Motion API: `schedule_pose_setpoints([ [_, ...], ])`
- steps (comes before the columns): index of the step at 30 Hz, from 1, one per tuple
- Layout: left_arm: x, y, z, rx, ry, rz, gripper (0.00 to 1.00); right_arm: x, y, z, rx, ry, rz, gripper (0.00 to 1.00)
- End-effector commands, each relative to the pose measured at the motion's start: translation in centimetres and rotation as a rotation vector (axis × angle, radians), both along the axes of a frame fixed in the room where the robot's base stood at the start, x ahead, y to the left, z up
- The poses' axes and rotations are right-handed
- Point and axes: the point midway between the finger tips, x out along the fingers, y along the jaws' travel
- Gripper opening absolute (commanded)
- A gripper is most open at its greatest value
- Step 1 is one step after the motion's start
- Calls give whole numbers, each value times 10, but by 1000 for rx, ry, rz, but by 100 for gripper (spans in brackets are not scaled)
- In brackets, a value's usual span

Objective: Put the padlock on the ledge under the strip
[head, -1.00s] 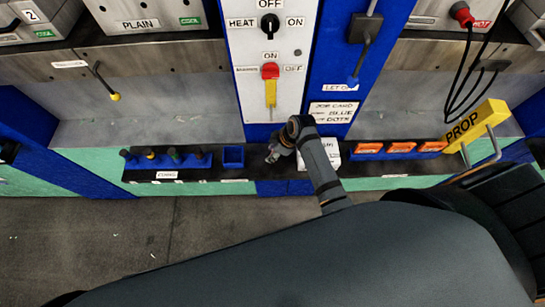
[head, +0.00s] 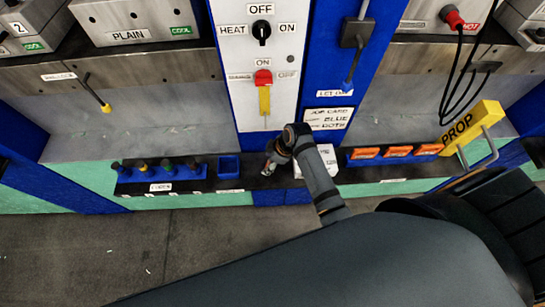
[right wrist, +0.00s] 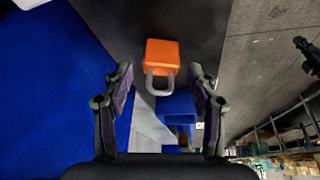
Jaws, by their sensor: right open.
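An orange padlock (right wrist: 161,54) with a grey shackle shows in the right wrist view, ahead of my right gripper (right wrist: 160,75). The gripper is open, and the padlock lies in line with the gap between its fingertips. I cannot tell whether the fingers reach beside it. In the head view my right gripper (head: 270,166) is at the dark ledge (head: 232,186), just right of a small blue bin (head: 229,167); that padlock cannot be made out there. I cannot tell which part is the strip. My left gripper is not in view.
A blue rack with several knobbed pegs (head: 160,171) stands left on the ledge. A white box (head: 318,160) is beside my right arm. Three orange pieces (head: 398,151) sit in a blue tray farther right, near a yellow PROP block (head: 470,128). A red switch (head: 263,77) is above.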

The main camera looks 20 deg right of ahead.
Motion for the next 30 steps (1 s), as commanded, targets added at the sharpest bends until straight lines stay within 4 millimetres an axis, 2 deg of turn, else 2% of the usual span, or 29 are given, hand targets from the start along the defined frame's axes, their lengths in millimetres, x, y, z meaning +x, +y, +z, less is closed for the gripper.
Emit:
schedule_pose_setpoints([
  [9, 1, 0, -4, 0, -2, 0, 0, -15, -25, 68, -4, -5, 2, 59],
  [15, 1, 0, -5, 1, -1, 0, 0, -23, -34, 97, -3, -3, 2, 59],
  [20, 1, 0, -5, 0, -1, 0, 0, -25, -35, 104, 0, 0, 1, 59],
  [30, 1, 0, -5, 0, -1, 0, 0, -25, -35, 104, 0, 0, 1, 59],
])
